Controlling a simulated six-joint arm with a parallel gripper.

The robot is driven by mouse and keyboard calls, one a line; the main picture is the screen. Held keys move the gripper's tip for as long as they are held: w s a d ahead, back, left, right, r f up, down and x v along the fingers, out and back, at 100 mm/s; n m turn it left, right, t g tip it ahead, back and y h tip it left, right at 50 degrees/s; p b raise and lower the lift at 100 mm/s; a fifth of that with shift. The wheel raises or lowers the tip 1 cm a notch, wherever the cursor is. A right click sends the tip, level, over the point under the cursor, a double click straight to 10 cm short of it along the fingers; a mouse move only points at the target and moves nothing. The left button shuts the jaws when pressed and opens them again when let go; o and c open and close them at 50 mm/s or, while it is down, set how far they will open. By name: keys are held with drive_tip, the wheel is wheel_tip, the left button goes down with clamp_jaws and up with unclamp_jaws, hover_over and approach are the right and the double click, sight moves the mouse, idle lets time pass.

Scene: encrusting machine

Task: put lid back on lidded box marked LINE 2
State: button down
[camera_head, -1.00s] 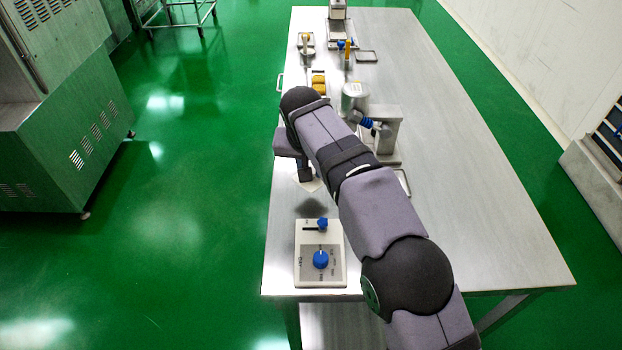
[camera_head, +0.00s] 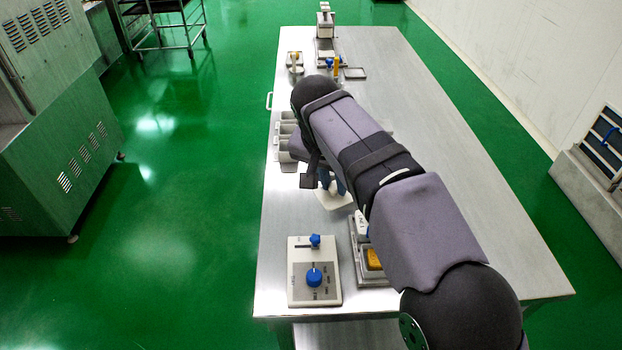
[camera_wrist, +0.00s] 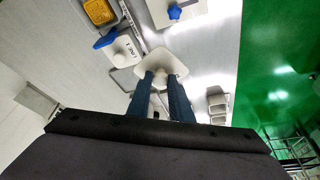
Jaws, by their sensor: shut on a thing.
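My gripper (camera_head: 331,184) is shut on a pale, squarish lid (camera_wrist: 160,67), seen below the blue fingers in the wrist view. The lid also shows in the head view (camera_head: 337,199). It looks held over the table, but its height is hard to tell. A small pale box (camera_wrist: 124,50) with dark lettering and a blue part stands beside the lid, to its left in the wrist view. In the head view this box (camera_head: 361,226) is partly hidden by my arm. Its lettering is too small to read surely, so I cannot pick out the LINE 2 box.
A control panel (camera_head: 314,272) with blue knobs stands at the near left table edge. A tray holds a yellow block (camera_head: 374,259), close to my arm. Grey bins (camera_head: 286,140) line the left edge. Small devices (camera_head: 324,50) stand at the far end. The right table half is clear.

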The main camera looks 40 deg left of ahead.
drive_tip(key=s+d+m+h+b, duration=0.1)
drive_tip(key=d+m, duration=0.4)
drive_tip(key=d, duration=0.9)
drive_tip(key=shift+s+f+t+h+b, duration=0.25)
drive_tip(key=shift+h+b, duration=0.25)
drive_tip(key=shift+b, duration=0.55)
wheel_tip(320, 180, down, 4)
drive_tip(key=b, duration=0.4)
drive_tip(key=shift+f, duration=0.25)
drive_tip(key=shift+a+f+b, duration=0.1)
drive_tip(key=shift+f+b, duration=0.7)
drive_tip(key=shift+f, duration=0.05)
drive_tip(key=shift+f, duration=0.4)
idle(0.6)
drive_tip(key=c, duration=1)
unclamp_jaws()
drive_tip(key=shift+r, duration=0.15)
